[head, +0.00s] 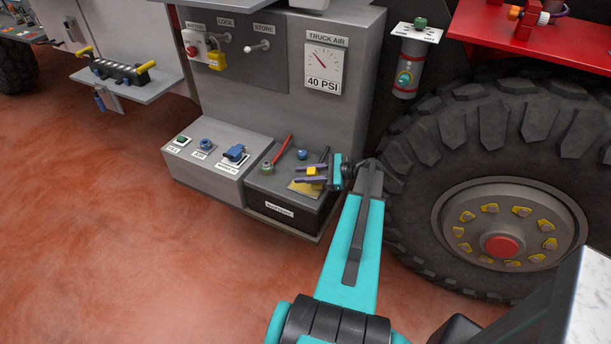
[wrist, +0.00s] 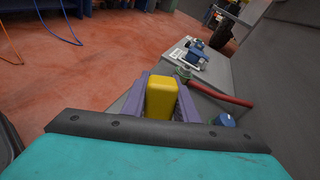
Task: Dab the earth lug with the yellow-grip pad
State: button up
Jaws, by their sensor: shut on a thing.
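My gripper (head: 303,173) is shut on the yellow grip (head: 312,171) of the pad and holds it over the battery box (head: 290,212). In the wrist view the yellow grip (wrist: 161,97) stands between my two purple fingers. The pad's working face is hidden beneath it. On the box top, left of my fingers, is a greenish terminal (head: 268,168) with a red bar (head: 284,149) running from it. A blue-topped post (head: 302,155) stands behind my fingers. No label picks out the earth lug, so I cannot tell which fitting it is.
A tan card (head: 303,188) lies on the box top below my gripper. The grey panel (head: 204,167) with a blue connector (head: 235,153) adjoins at left. The truck cabinet (head: 335,120) rises behind, and the big tyre (head: 430,140) is close at right. Open floor (head: 120,240) lies left.

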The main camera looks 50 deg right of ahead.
jog(key=shift+s, duration=0.1)
dwell(0.3)
jog(key=shift+s+d+f, duration=0.1)
jog(key=shift+s+d, duration=0.1)
jog(key=shift+s, duration=0.55)
jog(key=shift+w, duration=0.2)
jog(key=shift+w+a, duration=0.2)
jog(key=shift+w, duration=0.4)
jog(key=shift+f, duration=0.1)
dwell(0.4)
jog(key=shift+s, duration=0.2)
jog(key=shift+s+d, duration=0.2)
jog(key=shift+s, duration=0.3)
jog(key=shift+s, duration=0.15)
